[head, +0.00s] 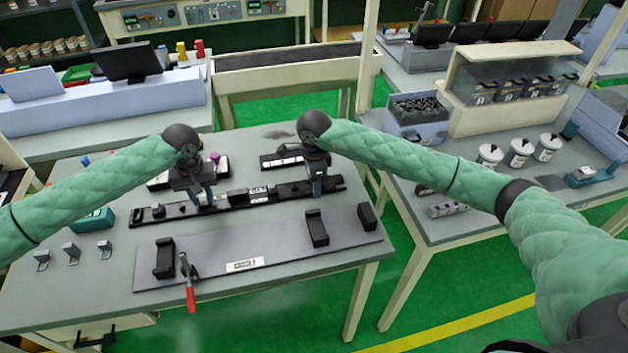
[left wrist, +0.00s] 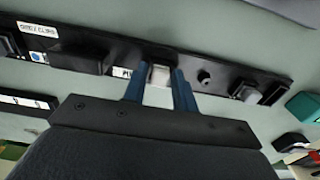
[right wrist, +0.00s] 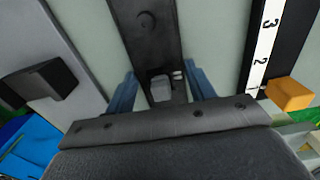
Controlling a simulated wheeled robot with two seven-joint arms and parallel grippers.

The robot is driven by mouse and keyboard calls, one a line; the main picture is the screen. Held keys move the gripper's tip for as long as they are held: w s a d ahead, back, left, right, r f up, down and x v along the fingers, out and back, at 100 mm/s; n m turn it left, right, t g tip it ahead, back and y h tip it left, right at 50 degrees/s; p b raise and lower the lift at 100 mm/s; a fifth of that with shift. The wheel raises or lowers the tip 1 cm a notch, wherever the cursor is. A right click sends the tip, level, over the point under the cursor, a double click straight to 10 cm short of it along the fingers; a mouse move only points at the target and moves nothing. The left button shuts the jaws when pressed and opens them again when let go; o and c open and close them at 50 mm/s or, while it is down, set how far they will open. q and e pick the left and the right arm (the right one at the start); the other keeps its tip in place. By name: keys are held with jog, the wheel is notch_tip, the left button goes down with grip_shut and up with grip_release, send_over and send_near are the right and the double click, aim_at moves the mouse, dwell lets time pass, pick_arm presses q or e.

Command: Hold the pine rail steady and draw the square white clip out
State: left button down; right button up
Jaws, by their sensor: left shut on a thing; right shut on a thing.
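The rail (head: 290,190) looks black, not wooden, and lies across the middle of the table; it also shows in the left wrist view (left wrist: 215,72) and the right wrist view (right wrist: 146,45). My left gripper (head: 208,202) is shut on a small square white clip (left wrist: 160,75) seated on the rail, beside a partly hidden label starting "PI". My right gripper (head: 317,190) is shut on the rail near its right end. A pale grey block (right wrist: 161,88) shows between its fingers. In the head view the gripper hides the clip.
A grey fixture plate (head: 205,262) with black blocks and a red-handled clamp (head: 190,290) lies in front of the rail. Several grey brackets (head: 72,252) and a teal box (head: 93,220) are at left. A numbered black-and-white strip (right wrist: 262,45) lies behind the rail.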

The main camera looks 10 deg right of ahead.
pick_arm(q)
jog(key=c, duration=1.4)
grip_release()
jog(key=shift+o, duration=0.2)
jog(key=shift+r, duration=0.3)
grip_shut()
